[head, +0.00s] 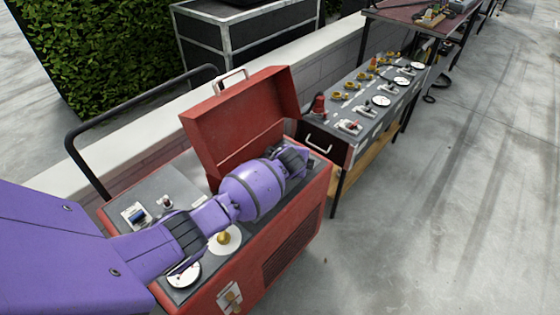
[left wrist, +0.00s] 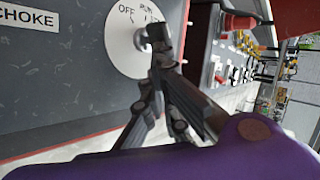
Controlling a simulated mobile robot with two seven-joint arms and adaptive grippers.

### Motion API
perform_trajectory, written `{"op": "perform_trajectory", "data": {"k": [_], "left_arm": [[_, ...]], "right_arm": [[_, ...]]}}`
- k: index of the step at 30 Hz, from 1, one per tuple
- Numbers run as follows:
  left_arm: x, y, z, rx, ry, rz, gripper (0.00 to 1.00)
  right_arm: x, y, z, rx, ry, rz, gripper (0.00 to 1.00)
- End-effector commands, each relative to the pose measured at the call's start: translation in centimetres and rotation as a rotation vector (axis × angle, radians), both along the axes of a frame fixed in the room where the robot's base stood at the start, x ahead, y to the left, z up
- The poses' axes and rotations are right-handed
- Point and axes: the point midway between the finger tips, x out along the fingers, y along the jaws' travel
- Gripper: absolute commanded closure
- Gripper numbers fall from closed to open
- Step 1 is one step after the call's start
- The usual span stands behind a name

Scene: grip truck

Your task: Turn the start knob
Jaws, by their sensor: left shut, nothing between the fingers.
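A round white dial (left wrist: 130,48) is on the dark panel in the left wrist view. It carries the word OFF and other lettering that is partly covered. A small metal knob (left wrist: 140,40) sticks out at its middle. My left gripper (left wrist: 168,38) is shut, with its dark fingertips right beside the knob and nothing between them. I cannot tell whether they touch it. In the head view my left gripper (head: 294,158) is at the far end of the red machine (head: 285,248), and my wrist hides the dial there. My right gripper is not in view.
The machine's raised red lid (head: 232,125) stands just behind my left arm. Two other dials, one with a brass knob (head: 224,239), lie under the arm. A CHOKE label (left wrist: 28,18) is beside the dial. A bench with several switches (head: 370,98) stands beyond.

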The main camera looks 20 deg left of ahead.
Motion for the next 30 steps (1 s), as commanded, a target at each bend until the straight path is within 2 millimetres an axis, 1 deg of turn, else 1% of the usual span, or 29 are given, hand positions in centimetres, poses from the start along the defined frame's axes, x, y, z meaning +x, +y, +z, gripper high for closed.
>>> {"op": "perform_trajectory", "data": {"k": [1, 7, 14, 30], "left_arm": [[0.2, -0.3, 0.1, -0.002, 0.001, 0.035, 1.0], [0.7, -0.5, -0.1, -0.001, 0.002, 0.169, 1.0], [1.1, -0.3, -0.2, 0.001, 0.002, 0.17, 1.0], [1.3, -0.4, -0.2, 0.001, 0.001, 0.168, 1.0]], "right_arm": [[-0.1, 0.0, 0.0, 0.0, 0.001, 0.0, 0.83], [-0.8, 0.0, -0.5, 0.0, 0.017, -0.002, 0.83], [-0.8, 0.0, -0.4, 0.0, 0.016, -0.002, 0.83], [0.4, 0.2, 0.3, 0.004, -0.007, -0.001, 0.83]]}}
